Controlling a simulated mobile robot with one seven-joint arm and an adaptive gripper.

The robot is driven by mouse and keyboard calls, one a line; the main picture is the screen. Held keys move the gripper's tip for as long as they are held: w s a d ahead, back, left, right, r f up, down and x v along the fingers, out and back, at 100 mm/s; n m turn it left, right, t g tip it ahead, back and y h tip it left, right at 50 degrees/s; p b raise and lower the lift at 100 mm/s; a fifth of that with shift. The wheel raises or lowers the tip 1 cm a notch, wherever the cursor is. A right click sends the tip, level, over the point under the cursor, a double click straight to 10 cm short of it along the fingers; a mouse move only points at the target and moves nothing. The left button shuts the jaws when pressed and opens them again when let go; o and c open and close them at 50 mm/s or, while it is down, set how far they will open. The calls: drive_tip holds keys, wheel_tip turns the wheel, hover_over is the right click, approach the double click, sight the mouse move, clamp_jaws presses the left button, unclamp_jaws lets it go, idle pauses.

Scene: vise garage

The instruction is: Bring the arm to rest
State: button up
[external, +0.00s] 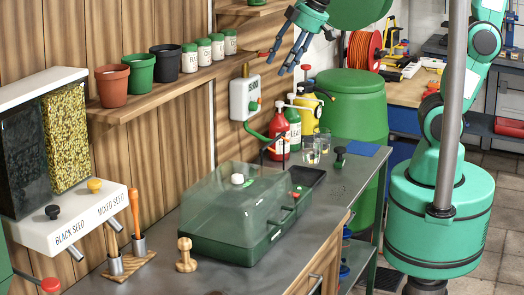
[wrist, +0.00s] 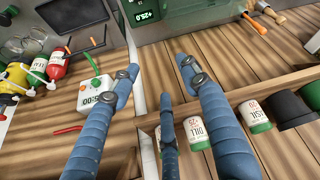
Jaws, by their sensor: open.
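My gripper (external: 283,62) is at the top centre of the external view, raised in the air near the wooden wall and above the bench. Its blue-grey fingers are spread, and it holds nothing. In the wrist view the fingers (wrist: 158,72) stand apart with open space between their tips. My teal arm (external: 484,60) rises from its round base at the right, and a grey pole hides part of it. The top of the gripper is cut off by the frame edge.
A shelf (external: 150,98) with pots and labelled jars (external: 189,58) runs along the wall. A white wall box (external: 243,97) hangs near my gripper. A green barrel (external: 350,105) is behind.

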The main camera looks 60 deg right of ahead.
drive_tip(key=s+d+m+h, duration=0.1)
drive_tip(key=s+d+m, duration=0.5)
drive_tip(key=s+d, duration=0.7)
drive_tip(key=shift+s+r, duration=0.3)
drive_tip(key=shift+s, duration=0.55)
